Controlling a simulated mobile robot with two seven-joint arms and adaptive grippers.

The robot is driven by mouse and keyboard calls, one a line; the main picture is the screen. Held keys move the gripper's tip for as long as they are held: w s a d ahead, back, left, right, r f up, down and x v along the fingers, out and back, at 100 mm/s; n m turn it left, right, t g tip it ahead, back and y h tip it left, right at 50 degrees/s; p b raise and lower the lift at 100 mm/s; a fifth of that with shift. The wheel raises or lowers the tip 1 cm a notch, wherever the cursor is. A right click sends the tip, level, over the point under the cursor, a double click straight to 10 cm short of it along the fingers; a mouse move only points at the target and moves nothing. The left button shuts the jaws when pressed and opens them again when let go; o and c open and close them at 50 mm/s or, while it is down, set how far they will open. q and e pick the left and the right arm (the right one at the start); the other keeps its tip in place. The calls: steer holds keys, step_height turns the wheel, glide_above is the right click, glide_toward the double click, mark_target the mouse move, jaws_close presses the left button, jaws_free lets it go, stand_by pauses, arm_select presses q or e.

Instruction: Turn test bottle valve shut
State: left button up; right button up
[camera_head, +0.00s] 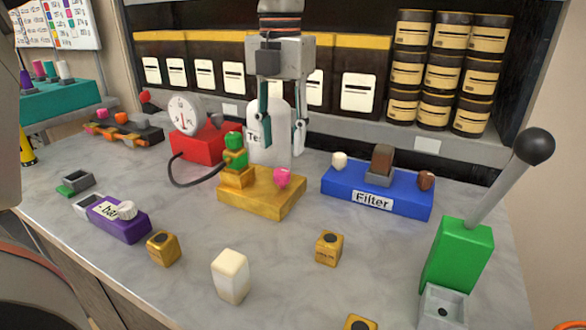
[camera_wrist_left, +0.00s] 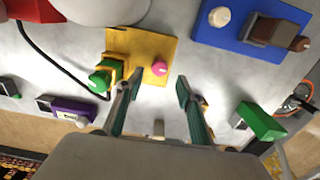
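A white test bottle (camera_head: 270,136), its label partly hidden, stands behind a yellow block (camera_head: 262,200). The block carries a green knob (camera_head: 235,150) on a yellow fitting at its left and a pink knob (camera_head: 282,177) at its right. Which knob is the bottle's valve, I cannot tell. My left gripper (camera_head: 284,142) points down in front of the bottle, above the block. It is open and empty. In the left wrist view its spread fingers (camera_wrist_left: 158,84) frame the pink knob (camera_wrist_left: 158,69), with the green knob (camera_wrist_left: 100,79) left of them. My right gripper is not in view.
A red base (camera_head: 197,143) with a dial gauge and black hose stands left. A blue Filter block (camera_head: 345,191) is right, a green lever pump (camera_head: 457,255) front right. A purple block (camera_head: 120,222), a white block (camera_head: 230,277) and small gold cubes lie in front.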

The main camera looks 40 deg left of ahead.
mark_target(282, 170)
arm_select(q)
step_height(282, 170, down, 6)
steer(key=shift+s+f+b, duration=0.15)
steer(key=shift+b, duration=0.35)
jaws_close()
